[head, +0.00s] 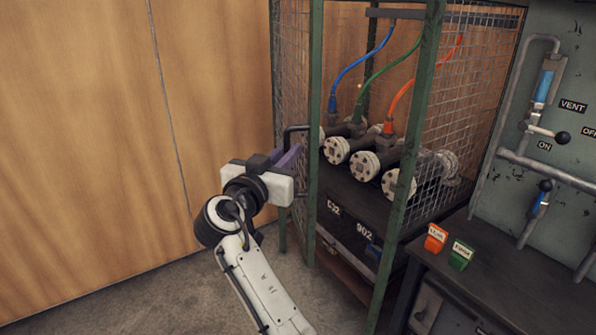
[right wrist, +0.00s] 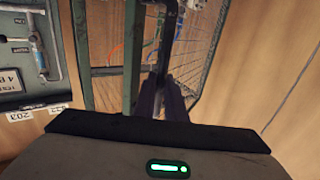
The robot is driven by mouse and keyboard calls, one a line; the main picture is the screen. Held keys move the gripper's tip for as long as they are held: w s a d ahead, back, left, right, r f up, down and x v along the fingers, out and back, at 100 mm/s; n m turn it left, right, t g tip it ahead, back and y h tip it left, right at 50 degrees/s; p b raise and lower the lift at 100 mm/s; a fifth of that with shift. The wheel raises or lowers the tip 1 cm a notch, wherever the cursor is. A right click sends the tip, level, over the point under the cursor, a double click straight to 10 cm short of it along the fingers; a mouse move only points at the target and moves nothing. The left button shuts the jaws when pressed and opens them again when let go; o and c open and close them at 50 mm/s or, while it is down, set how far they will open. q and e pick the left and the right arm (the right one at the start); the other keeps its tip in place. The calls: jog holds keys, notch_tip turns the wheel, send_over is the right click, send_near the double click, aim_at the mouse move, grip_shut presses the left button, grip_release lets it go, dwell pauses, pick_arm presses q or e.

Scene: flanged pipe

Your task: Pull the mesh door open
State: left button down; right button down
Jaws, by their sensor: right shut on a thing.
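The mesh door (head: 293,70) is a wire panel in a green frame at the left of the cage in the head view. Mesh also shows right of the handle in the right wrist view (right wrist: 200,45). A black bar handle (head: 297,128) stands out beside the green upright; it runs down the middle of the right wrist view (right wrist: 171,30). My right gripper (head: 290,157) is shut on this handle with its purple fingers, which also show in the right wrist view (right wrist: 163,98). I cannot tell how far the door is ajar. My left gripper is out of view.
Inside the cage are flanged pipes (head: 365,165) with blue, green and orange hoses. A green post (head: 408,140) stands at its right front. A dark bench (head: 500,262) with orange and green tags is at right. A wooden wall (head: 90,120) lies left; floor there is clear.

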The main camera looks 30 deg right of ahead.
jog(key=shift+a, duration=0.1)
jog(key=c, duration=2.1)
grip_release()
